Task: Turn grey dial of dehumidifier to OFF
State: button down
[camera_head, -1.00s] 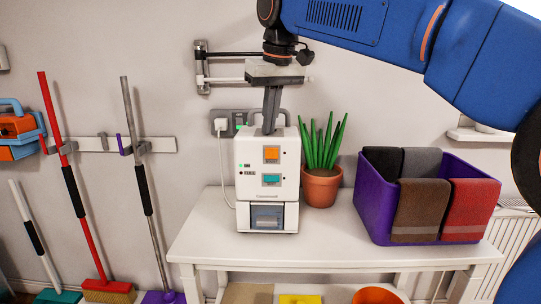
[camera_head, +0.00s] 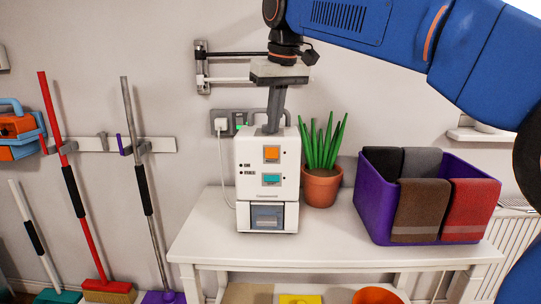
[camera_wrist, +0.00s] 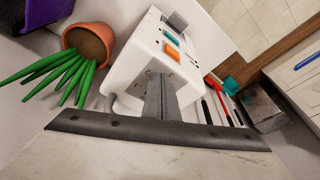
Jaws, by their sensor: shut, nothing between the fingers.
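The dehumidifier (camera_head: 285,205) is a white box on the white table, with an orange switch (camera_head: 271,153) and a teal switch (camera_head: 271,179) on its front. Small indicator dots at its front left look dark. In the wrist view the dehumidifier (camera_wrist: 140,60) lies tilted, with the orange switch (camera_wrist: 172,52) in sight. My gripper (camera_head: 268,130) points down with its fingers together and empty, the tips at the dehumidifier's top. The fingers also show in the wrist view (camera_wrist: 155,75). I cannot make out the grey dial; the fingers may hide it. I cannot tell whether they touch it.
A potted plant (camera_head: 321,187) stands close on the right of the dehumidifier. A purple bin (camera_head: 375,212) with folded towels sits further right on the table (camera_head: 210,240). A wall socket (camera_head: 222,124) with a plug and cord is behind. Brooms hang at the left.

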jog(key=shift+w+d, duration=0.15)
jog(key=shift+d, duration=0.1)
dwell(0.5)
jog(key=shift+s+d, duration=0.2)
jog(key=shift+s, duration=0.1)
jog(key=shift+w+a+v, duration=0.1)
jog(key=shift+w+v, duration=0.1)
jog(key=shift+v, duration=0.75)
jog(key=shift+w+a+v, duration=0.15)
jog(key=shift+w+v, duration=0.05)
jog(key=shift+v, duration=0.8)
jog(key=shift+w+a+v, duration=0.1)
jog(key=shift+w+v, duration=0.1)
jog(key=shift+v, duration=0.75)
jog(key=shift+r, duration=0.2)
